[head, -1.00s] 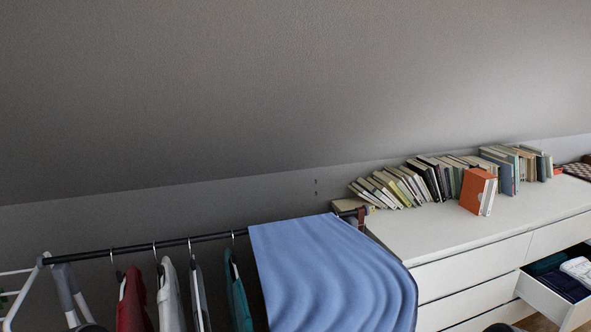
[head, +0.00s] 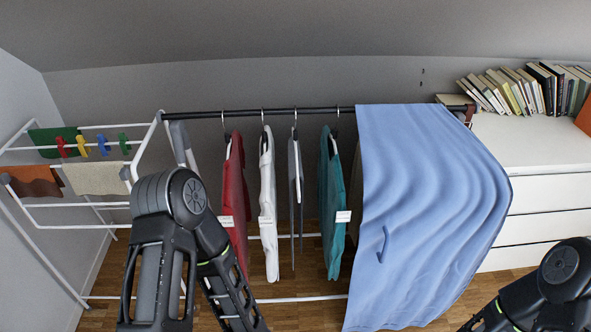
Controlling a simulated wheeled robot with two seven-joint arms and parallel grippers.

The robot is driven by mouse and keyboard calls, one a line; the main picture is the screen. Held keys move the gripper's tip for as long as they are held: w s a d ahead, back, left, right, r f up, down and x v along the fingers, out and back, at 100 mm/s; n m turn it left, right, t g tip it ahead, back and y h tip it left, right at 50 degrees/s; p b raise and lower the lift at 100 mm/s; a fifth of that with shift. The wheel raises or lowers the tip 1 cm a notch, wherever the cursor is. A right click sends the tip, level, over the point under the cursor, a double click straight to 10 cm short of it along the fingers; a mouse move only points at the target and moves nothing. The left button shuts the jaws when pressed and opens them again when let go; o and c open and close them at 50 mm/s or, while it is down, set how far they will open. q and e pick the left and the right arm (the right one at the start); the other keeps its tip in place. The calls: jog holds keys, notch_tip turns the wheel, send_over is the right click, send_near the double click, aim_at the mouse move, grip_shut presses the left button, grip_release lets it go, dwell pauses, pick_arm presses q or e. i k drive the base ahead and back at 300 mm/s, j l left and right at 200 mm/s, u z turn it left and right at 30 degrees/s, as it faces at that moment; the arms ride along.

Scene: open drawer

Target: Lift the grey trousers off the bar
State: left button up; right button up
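The grey trousers (head: 294,185) hang as a thin, narrow strip from a hanger on the black bar (head: 270,112). They are seen nearly edge-on, between a white garment (head: 267,205) on their left and a teal garment (head: 331,200) on their right. There are small gaps on both sides. My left arm shows at the lower left, in front of the drying rack, and my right arm at the lower right corner. Neither gripper is in the picture.
A red garment (head: 235,200) hangs left of the white one. A large blue cloth (head: 425,200) drapes over the bar's right part. A white drying rack (head: 92,205) with pegs stands left. A white dresser (head: 545,190) with books (head: 515,88) stands right.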

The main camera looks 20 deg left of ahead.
aim_at(294, 165)
jog(key=k+j, duration=0.1)
jog(key=j, duration=0.4)
jog(key=j+u, duration=0.1)
jog(key=j, duration=0.4)
jog(key=i+l+u, duration=0.25)
jog(key=i+l, duration=0.25)
jog(key=i+l+u, duration=0.25)
jog(key=i+l, duration=0.4)
